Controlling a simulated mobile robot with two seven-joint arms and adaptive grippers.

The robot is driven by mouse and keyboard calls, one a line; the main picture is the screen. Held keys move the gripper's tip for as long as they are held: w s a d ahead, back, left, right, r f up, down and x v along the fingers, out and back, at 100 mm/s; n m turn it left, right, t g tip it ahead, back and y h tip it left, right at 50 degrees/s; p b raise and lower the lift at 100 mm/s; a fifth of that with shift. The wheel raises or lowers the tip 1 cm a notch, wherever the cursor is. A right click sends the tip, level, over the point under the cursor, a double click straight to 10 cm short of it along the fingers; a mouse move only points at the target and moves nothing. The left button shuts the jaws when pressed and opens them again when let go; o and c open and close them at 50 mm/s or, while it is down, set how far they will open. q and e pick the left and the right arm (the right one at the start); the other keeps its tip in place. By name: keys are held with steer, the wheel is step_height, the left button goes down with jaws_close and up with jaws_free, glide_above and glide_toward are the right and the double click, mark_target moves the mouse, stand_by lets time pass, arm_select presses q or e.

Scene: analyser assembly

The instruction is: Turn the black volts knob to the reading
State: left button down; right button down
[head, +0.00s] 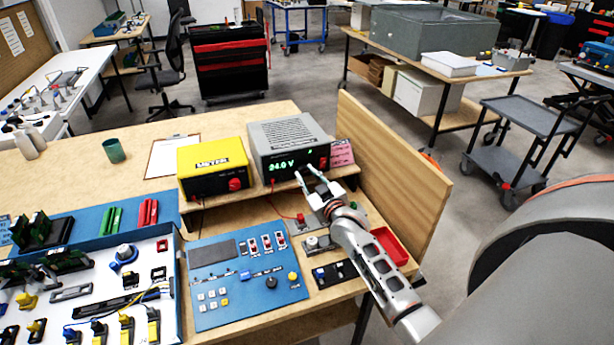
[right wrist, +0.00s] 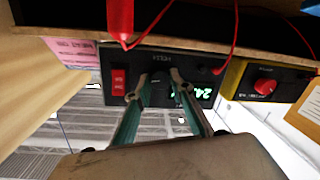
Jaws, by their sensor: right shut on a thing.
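The grey power supply (head: 287,135) stands on the wooden shelf, and its green display (head: 281,166) appears to read 24.0 V. In the head view my right gripper (head: 308,179) is at the right part of its front panel. In the right wrist view, where the supply hangs upside down, the fingertips of my right gripper (right wrist: 163,76) close on the black volts knob (right wrist: 162,85). The knob is dark against the dark panel and partly hidden by the fingers, so its pointer cannot be made out. The display (right wrist: 190,92) shows beside it, partly covered. My left gripper is not in view.
The yellow meter (head: 213,166) stands left of the supply. A red switch (right wrist: 118,82) is on the supply's panel, beside the fingers. Red leads (right wrist: 234,45) hang near it. A wooden side board (head: 392,170) rises on the right. A blue control panel (head: 243,280) lies in front.

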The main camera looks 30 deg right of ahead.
steer(key=c, duration=1.8)
jaws_free()
steer(key=shift+o, duration=0.2)
steer(key=shift+s, duration=0.1)
steer(key=s+a, duration=0.1)
steer(key=s, duration=1)
steer(key=shift+s+a+r, duration=0.35)
steer(key=shift+a+r, duration=0.05)
